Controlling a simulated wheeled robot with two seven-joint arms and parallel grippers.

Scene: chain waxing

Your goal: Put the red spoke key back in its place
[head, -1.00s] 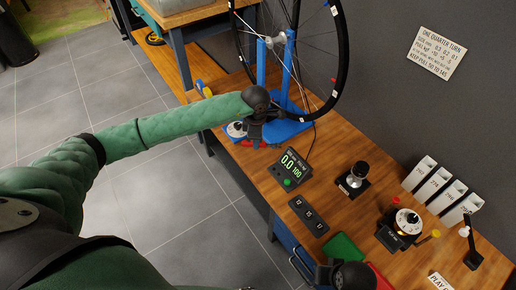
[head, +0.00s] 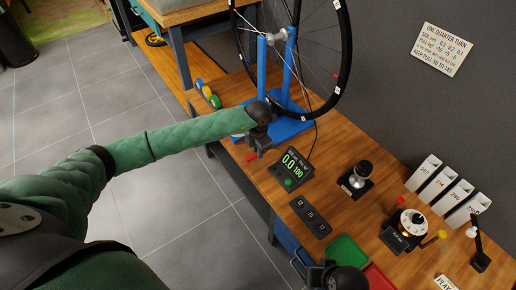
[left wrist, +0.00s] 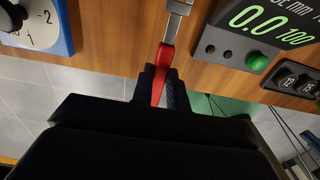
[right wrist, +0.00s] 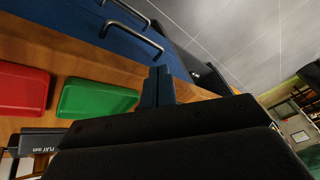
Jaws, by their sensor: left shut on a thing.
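The red spoke key (left wrist: 164,72) is between the fingers of my left gripper (left wrist: 160,88). In the left wrist view its red handle runs up from the fingers to a grey metal end (left wrist: 180,8), cut off by the frame's top. In the head view my left gripper (head: 258,150) is at the bench's front edge, left of the digital meter (head: 291,168), with a little red showing at its tip. Blue (head: 199,84), yellow (head: 207,92) and green (head: 215,102) handles stand in a row at the bench's left. My right gripper (right wrist: 158,86) looks shut and empty.
The blue wheel stand (head: 272,128) with its wheel is behind my left gripper. A blue dial box (left wrist: 40,28) shows in the left wrist view. Green (head: 345,253) and red (head: 379,278) trays lie near my right gripper. Bare wood (head: 325,180) lies right of the meter.

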